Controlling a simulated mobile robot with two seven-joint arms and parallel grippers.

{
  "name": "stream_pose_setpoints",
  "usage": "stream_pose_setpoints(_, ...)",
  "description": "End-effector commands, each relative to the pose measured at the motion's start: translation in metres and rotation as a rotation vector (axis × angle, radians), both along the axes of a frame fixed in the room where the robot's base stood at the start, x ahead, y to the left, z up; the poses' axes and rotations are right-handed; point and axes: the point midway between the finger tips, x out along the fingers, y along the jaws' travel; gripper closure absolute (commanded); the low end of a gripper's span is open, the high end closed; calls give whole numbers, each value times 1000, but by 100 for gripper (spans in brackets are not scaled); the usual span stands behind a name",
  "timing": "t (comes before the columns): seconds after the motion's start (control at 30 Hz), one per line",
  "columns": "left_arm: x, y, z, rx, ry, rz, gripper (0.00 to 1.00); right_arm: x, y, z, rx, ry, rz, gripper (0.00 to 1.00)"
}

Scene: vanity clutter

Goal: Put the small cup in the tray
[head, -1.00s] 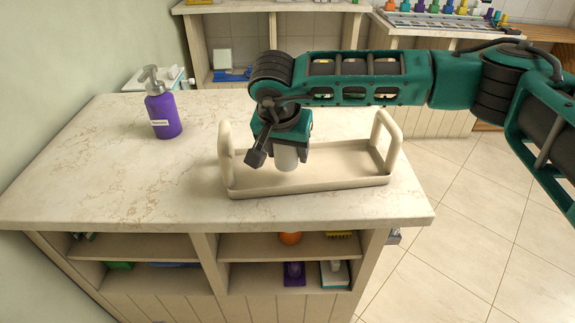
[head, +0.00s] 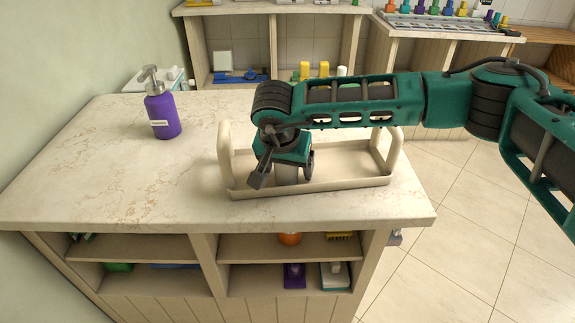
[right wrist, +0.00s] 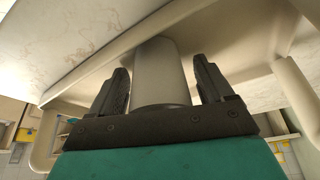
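The small cup, a plain pale grey-white cylinder (head: 287,174), is inside the left part of the beige tray (head: 345,184) and looks upright on its floor. The tray has a raised handle at each end and stands on the counter. My right gripper (head: 283,180) is over the cup, pointing down, with its fingers spread on either side. In the right wrist view the cup (right wrist: 160,72) is between the two fingers, with narrow gaps beside it. The gripper hides the cup's top in the head view. My left gripper is not in view.
A purple pump bottle (head: 162,112) stands at the counter's back left. The marble counter (head: 100,180) is clear left of the tray. Shelves (head: 310,250) below the counter hold several small items. The tray's right part is empty.

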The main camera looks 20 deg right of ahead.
Motion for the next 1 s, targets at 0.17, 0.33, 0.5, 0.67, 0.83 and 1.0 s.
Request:
stream_pose_setpoints(0.17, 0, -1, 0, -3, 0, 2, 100, 0, 0, 0, 0, 0, 0, 18)
stream_pose_setpoints(0.33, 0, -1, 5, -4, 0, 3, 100, 0, 0, 6, 0, 0, 0, 18)
stream_pose_setpoints(0.5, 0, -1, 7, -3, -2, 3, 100, -9, 6, 31, 1, -3, 3, 18)
stream_pose_setpoints(0.67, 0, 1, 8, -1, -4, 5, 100, -20, 14, 65, 2, -5, 4, 18)
stream_pose_setpoints(0.83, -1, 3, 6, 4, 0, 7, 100, -31, 21, 94, 1, -2, 3, 18)
stream_pose_setpoints(1.0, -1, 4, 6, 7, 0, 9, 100, -37, 25, 110, 1, -1, 2, 18)
